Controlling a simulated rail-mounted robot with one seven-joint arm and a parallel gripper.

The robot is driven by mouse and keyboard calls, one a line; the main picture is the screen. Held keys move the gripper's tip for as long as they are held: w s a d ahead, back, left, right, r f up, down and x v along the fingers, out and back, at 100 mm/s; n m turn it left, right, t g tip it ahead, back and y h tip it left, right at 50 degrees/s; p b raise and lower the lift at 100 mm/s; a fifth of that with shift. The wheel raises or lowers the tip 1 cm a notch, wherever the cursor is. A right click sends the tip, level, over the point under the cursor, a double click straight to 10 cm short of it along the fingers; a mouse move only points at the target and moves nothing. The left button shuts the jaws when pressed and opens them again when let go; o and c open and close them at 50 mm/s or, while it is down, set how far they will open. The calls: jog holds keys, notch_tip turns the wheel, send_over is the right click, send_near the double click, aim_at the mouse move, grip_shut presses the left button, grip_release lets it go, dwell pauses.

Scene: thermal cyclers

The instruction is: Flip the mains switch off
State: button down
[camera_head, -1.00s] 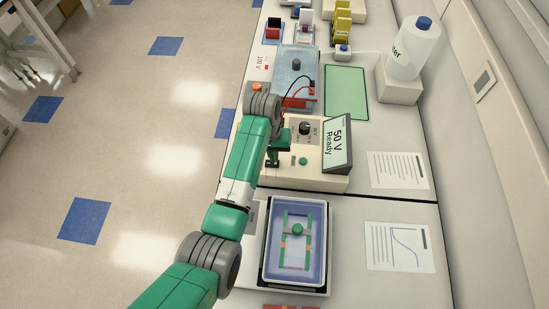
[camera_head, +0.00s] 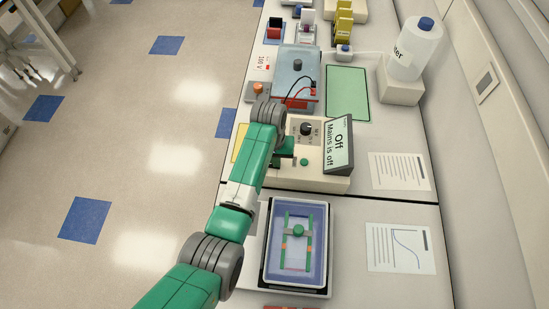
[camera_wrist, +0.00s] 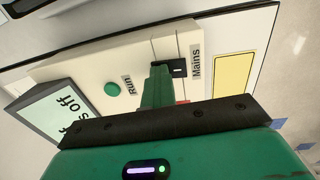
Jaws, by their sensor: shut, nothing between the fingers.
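The cream power supply (camera_head: 310,181) stands on the bench, and its tilted display (camera_head: 338,146) reads "Off, Mains is off". In the wrist view the black mains switch (camera_wrist: 178,69) sits beside the "Mains" label, with a white mark on it. My gripper (camera_wrist: 158,76) is shut and empty, its green fingers close beside the switch. I cannot tell whether they touch it. The green Run button (camera_wrist: 112,89) is to the left of the fingers. In the head view my arm hides the switch area.
A gel tank with a blue lid (camera_head: 295,72) and red and black leads is behind the supply. A tray (camera_head: 268,266) with a green-framed piece is in front. A bottle (camera_head: 413,50) stands at the back right. A green mat (camera_head: 347,94) lies bare.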

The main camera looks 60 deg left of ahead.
jog(key=shift+s, duration=0.2)
jog(key=shift+s+a+r+p, duration=0.1)
jog(key=shift+s+a+p, duration=0.3)
jog(key=shift+s+p, duration=0.1)
notch_tip(320, 180, up, 14)
jog(key=w+p, duration=0.1)
jog(key=p, duration=0.2)
jog(key=shift+w+d+p, duration=0.15)
jog(key=shift+d+p, duration=0.15)
jog(key=shift+d, duration=0.1)
